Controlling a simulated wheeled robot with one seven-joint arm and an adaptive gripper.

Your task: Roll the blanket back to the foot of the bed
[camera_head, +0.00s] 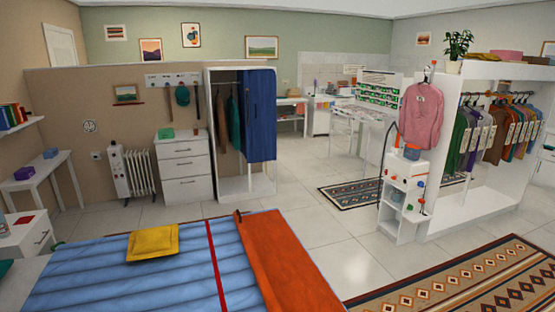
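The bed (120,281) fills the lower left of the head view and has a blue, ribbed top. An orange-red blanket (285,262) lies flat across its right end, with its right edge along the bed's end. A thin red stripe (215,262) runs across the blue top, left of the blanket, with a blue strip between them. A yellow cushion (153,243) lies on the blue top near the far edge. A small dark object (238,215) stands at the blanket's far left corner; I cannot tell what it is. My gripper is not in view. The bed's near side is cut off.
A patterned rug (470,285) lies right of the bed on clear tiled floor (335,232). A white drawer unit (185,168) and an open wardrobe (214,170) stand behind the bed. A white bedside cabinet (28,238) is at the left. A clothes rack (450,215) stands at the right.

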